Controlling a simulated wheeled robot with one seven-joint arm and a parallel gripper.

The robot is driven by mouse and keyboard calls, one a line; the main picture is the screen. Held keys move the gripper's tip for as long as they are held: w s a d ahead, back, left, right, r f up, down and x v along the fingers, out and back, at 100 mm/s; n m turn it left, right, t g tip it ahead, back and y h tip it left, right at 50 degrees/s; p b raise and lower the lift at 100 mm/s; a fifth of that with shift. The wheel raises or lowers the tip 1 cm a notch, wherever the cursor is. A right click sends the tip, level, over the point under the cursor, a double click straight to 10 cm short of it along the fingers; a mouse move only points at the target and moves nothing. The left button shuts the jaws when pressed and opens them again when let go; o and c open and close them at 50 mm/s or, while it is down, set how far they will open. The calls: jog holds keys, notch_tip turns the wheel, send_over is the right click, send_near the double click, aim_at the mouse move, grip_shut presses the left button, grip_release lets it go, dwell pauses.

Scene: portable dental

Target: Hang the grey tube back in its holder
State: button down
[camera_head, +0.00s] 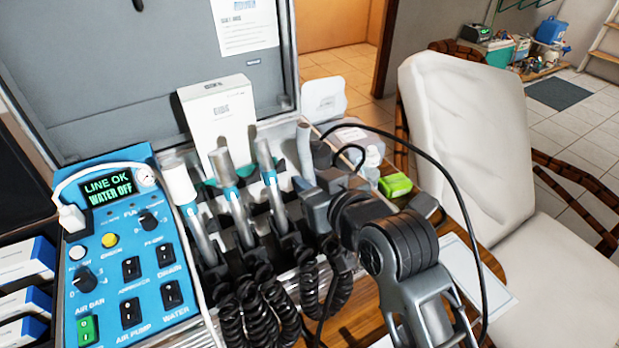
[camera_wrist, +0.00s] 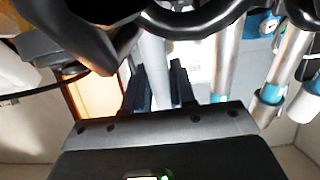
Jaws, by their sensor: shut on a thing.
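The grey tube (camera_head: 304,148) stands nearly upright at the right end of the row of handpieces in the head view. My gripper (camera_head: 314,168) reaches it from the right and is shut on it. In the wrist view the pale tube (camera_wrist: 153,62) runs between the two dark fingers of my gripper (camera_wrist: 158,88). The black holder row (camera_head: 279,222) carries the other handpieces to the left. The tube's lower end is hidden behind my gripper and the coiled hoses, so I cannot tell whether it sits in a holder.
Metal handpieces with blue bands (camera_head: 232,195) stand close on the left, with black coiled hoses (camera_head: 252,300) below. A white box (camera_head: 218,120) stands behind. A blue control panel (camera_head: 118,255) is at left. A green block (camera_head: 395,185) and white chair (camera_head: 475,150) are at right.

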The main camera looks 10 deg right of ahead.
jog(key=c, duration=0.8)
grip_release()
jog(key=shift+c, duration=0.2)
jog(key=shift+s, duration=0.1)
jog(key=p+v, duration=0.3)
jog(key=v, duration=0.4)
jog(key=shift+s+d, duration=0.2)
jog(key=shift+s, duration=0.2)
dwell(0.4)
